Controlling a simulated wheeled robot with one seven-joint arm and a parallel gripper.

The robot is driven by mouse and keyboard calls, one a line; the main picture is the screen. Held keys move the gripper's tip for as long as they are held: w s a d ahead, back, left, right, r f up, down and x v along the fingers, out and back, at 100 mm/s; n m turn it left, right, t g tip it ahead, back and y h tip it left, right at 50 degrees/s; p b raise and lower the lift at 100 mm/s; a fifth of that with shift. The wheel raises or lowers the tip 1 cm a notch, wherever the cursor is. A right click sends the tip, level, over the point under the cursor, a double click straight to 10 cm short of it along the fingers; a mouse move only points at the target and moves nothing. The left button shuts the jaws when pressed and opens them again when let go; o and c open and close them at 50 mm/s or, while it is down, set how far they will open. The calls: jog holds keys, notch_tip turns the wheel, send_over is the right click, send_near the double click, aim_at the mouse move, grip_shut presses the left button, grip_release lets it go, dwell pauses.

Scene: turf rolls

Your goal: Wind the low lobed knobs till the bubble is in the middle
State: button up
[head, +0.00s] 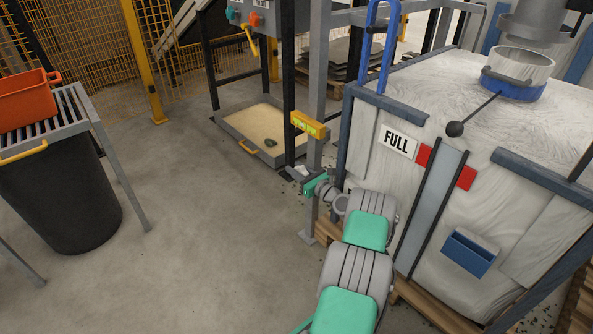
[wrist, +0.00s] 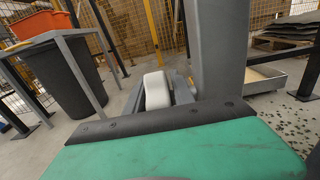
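A yellow spirit level (head: 310,124) with a green-yellow vial is fixed on the grey upright post (head: 318,68) in the head view. The bubble is too small to make out. My gripper (head: 299,174) is low beside this post, below the level. In the wrist view a pale rounded finger pad of my gripper (wrist: 157,91) shows beyond the teal housing, next to a grey upright. The gap between the fingers is hidden, and so is anything between them. I cannot make out the low lobed knobs.
A tray of sand (head: 223,119) lies on the floor behind the post. A black bin (head: 60,205) and a slatted stand with an orange crate (head: 27,103) are at left. Floor between is clear.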

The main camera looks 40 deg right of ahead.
grip_shut()
jog(key=shift+f, duration=0.1)
jog(key=shift+f+t+b, duration=0.2)
jog(key=shift+t+b, duration=0.1)
jog(key=shift+b, duration=0.5)
jog(key=shift+t+b, duration=0.5)
jog(key=shift+b, duration=0.25)
jog(key=shift+r+t+p, duration=0.35)
jog(key=shift+r+t, duration=0.05)
jog(key=shift+r, duration=0.1)
jog(key=shift+s+d+r+t, duration=0.1)
jog(key=shift+r+t, duration=0.15)
jog(key=shift+t, duration=0.55)
